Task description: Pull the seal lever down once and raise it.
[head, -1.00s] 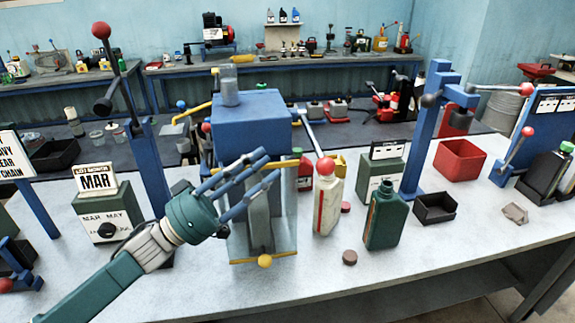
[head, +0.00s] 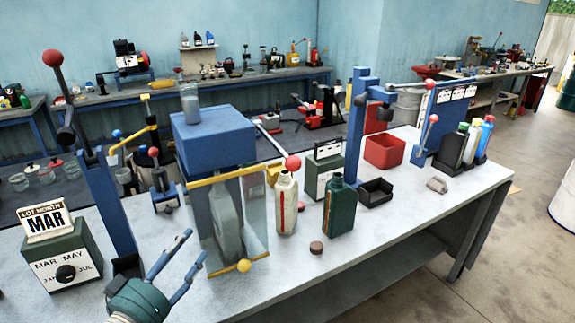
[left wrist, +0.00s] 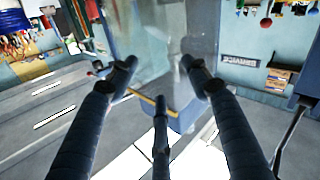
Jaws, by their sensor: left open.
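Several levers with red balls show, and I cannot tell for sure which is the seal lever. A red-ball lever (head: 293,162) slants down from beside the blue filling machine (head: 212,138). A blue post press (head: 357,125) carries a pale lever (head: 407,84) pointing right. A lever on the right blue panel (head: 427,132) points up. A tall blue stand at left has a dark raised lever (head: 61,80). My left gripper (head: 192,247) is open and empty, low in front of the machine's clear guard. Its spread fingers show in the left wrist view (left wrist: 160,78). My right gripper is out of view.
A grey bottle (head: 226,220) stands behind the guard. A cream bottle (head: 286,203) and a green bottle (head: 339,207) stand to its right, with a brown cap (head: 316,248) nearby. A red bin (head: 385,151) and black tray (head: 375,192) lie farther right. The front bench edge is clear.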

